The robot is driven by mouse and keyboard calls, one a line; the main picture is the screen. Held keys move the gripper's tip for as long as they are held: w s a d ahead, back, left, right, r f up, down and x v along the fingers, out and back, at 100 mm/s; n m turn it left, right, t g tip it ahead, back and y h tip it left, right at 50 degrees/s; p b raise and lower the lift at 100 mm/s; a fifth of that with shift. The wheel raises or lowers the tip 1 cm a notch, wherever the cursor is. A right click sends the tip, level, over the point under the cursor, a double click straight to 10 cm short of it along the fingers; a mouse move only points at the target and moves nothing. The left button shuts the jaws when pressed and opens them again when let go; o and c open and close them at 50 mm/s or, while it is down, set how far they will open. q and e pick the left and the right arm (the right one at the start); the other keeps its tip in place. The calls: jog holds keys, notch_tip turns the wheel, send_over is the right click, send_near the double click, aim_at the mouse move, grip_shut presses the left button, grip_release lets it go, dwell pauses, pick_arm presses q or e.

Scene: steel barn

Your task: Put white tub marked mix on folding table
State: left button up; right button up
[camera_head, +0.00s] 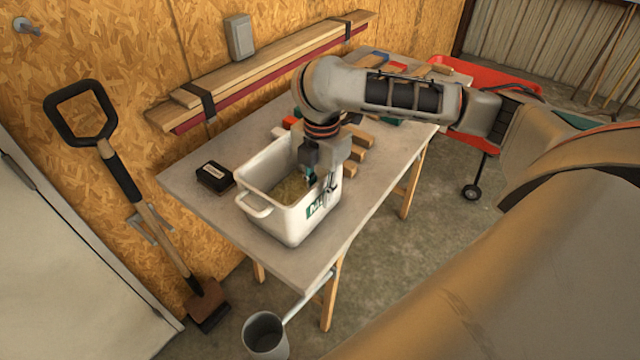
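The white tub (289,219), with a green mark on its right side, stands upright on the grey top of the folding table (190,191), near its front end. It has a handle on the left and a sandy fill inside. My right gripper (322,184) points down at the tub's right wall, its fingers at the rim. Whether they grip the wall or only stand around it, I cannot tell. The gripper partly covers the tub's far right corner and the mark. My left gripper is not in view.
A black box (214,177) lies left of the tub. Several wooden blocks (357,153) lie behind it. A grey bucket (265,335) is below the table's front end. A shovel (150,215) leans at the wall. A red wheelbarrow (470,78) stands behind.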

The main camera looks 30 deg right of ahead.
notch_tip(320, 180, up, 12)
dwell(0.6)
jog(key=shift+s, duration=0.15)
dwell(0.4)
